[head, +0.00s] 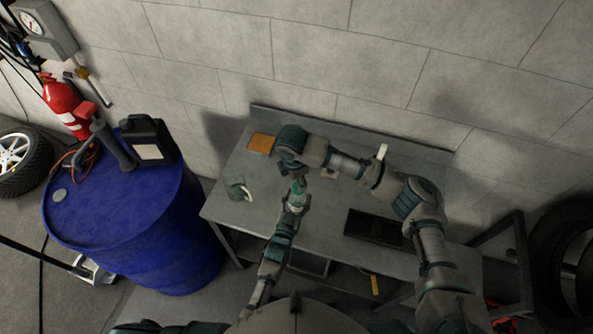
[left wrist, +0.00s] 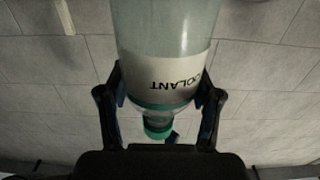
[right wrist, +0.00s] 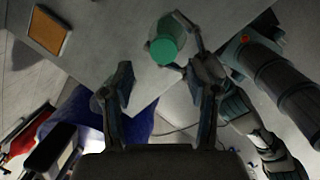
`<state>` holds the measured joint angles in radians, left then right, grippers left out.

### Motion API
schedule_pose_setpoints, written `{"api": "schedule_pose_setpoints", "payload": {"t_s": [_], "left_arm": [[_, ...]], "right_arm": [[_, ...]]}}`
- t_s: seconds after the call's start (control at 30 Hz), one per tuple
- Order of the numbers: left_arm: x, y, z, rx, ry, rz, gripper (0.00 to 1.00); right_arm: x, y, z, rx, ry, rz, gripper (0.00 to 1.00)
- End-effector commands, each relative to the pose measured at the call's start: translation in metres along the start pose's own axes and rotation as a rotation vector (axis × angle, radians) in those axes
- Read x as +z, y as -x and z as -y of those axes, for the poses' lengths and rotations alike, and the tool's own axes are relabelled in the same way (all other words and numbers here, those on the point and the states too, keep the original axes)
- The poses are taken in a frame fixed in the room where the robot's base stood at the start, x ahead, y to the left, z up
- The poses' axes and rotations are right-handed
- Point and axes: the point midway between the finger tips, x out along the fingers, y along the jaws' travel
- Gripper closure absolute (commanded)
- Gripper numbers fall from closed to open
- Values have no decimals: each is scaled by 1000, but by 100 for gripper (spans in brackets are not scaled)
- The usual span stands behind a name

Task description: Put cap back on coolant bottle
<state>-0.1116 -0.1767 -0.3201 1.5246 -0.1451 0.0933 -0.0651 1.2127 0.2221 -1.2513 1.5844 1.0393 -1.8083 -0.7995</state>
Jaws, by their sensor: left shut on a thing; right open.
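The coolant bottle (head: 297,195) is clear with a white COOLANT label (left wrist: 165,75). My left gripper (left wrist: 163,92) is shut around it and holds it over the workbench (head: 222,212). A green cap (right wrist: 163,50) shows at the bottle's mouth in the right wrist view. The left wrist view also shows the cap (left wrist: 158,131) at the neck end; I cannot tell whether it is fully seated. My right gripper (right wrist: 168,82) is open and empty, with its fingers apart and pointing toward the capped end. In the head view it is mostly hidden behind my right arm.
A grey-green crumpled item (head: 238,189) and an orange-brown pad (head: 261,143) lie on the bench's left side. A black tray (head: 374,228) lies at its front right. A blue drum (head: 140,225) with a black jug (head: 148,138) stands to the left. A wall closes the back.

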Motion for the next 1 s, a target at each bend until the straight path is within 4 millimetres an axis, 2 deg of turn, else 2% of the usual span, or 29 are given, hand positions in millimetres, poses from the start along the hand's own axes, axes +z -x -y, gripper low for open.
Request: {"api": "schedule_pose_setpoints", "payload": {"t_s": [0.3, 0.5, 0.7, 1.0], "left_arm": [[0, 2, 4, 0, 4, -1, 100], [0, 2, 4, 0, 3, 0, 100], [0, 1, 1, 0, 0, 1, 100], [0, 1, 1, 0, 1, 1, 100]], "right_arm": [[1, 11, -3, -29, 854, -85, 41], [5, 18, -3, -8, 1295, -146, 41], [9, 22, -2, 18, 1533, -181, 41], [10, 22, -2, 25, 1587, -188, 41]]}}
